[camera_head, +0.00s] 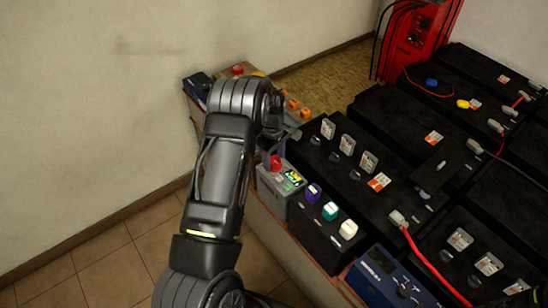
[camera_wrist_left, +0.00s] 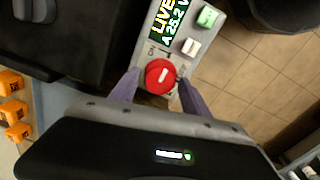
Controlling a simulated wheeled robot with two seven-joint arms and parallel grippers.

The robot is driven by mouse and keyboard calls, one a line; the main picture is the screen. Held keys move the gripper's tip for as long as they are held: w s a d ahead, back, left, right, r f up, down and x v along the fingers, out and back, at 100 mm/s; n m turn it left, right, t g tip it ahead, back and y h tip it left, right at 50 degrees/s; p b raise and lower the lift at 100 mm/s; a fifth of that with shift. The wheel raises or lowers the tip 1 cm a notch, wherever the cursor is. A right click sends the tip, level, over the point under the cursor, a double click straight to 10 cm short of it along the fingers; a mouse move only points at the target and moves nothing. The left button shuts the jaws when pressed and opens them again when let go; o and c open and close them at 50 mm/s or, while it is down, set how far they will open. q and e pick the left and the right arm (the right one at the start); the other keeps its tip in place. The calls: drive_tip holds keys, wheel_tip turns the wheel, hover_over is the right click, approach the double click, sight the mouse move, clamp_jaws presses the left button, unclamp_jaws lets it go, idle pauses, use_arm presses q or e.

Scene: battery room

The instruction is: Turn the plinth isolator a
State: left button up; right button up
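The plinth isolator is a grey box (camera_head: 270,187) with a red round knob (camera_head: 275,163) and a small lit display (camera_head: 293,178). In the left wrist view the red knob (camera_wrist_left: 160,76) has a slanted white mark, with an "ON" label beside it. The display (camera_wrist_left: 168,22) reads "LIVE" and "A 25.2 V". My left gripper (camera_wrist_left: 159,80) is open, one finger on each side of the knob; I cannot tell whether either finger touches it. In the head view my left arm hides its fingertips. My right gripper is not in view.
Black battery blocks (camera_head: 400,125) with cables fill the right. Orange pieces (camera_wrist_left: 14,110) lie at the wrist view's left. Tiled floor (camera_head: 110,270) is clear at the lower left.

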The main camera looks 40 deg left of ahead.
use_arm(q)
drive_tip(key=c, duration=1.1)
drive_tip(key=m+b, duration=0.2)
drive_tip(key=b, duration=0.1)
drive_tip(key=shift+f, duration=0.2)
drive_tip(key=m+b, duration=0.2)
drive_tip(key=m, duration=0.2)
drive_tip(key=shift+b, duration=0.4)
drive_tip(key=m+b, duration=0.2)
drive_tip(key=m, duration=0.3)
drive_tip(key=shift+r+b, duration=0.1)
drive_tip(key=shift+b, duration=0.3)
drive_tip(key=m+b, duration=0.1)
drive_tip(key=m, duration=0.3)
drive_tip(key=shift+r+m+b, duration=0.15)
drive_tip(key=shift+m+b, duration=0.2)
drive_tip(key=shift+m, duration=1.15)
drive_tip(key=shift+w, duration=0.1)
